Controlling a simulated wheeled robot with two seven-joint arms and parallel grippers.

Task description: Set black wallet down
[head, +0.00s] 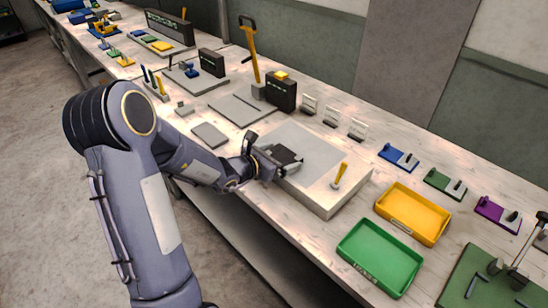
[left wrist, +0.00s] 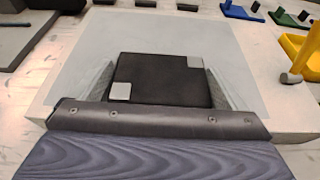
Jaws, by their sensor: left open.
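The black wallet (head: 287,155) is a flat dark square with two small silver patches, plain in the left wrist view (left wrist: 160,72). It appears to lie flat on the pale grey mat (head: 308,142) on top of a light block (head: 325,198). My left gripper (head: 281,161) is open around the wallet. In the left wrist view its fingers (left wrist: 158,85) stand on either side of the wallet, with the near edge hidden by the gripper body. Whether the fingers touch it is hard to tell. My right gripper is not in view.
A yellow-handled tool (head: 340,175) stands on the block's right part. A yellow tray (head: 413,213) and a green tray (head: 380,257) lie to the right. A grey plate (head: 210,135) lies left of the block. Small card stands (head: 332,116) line the back.

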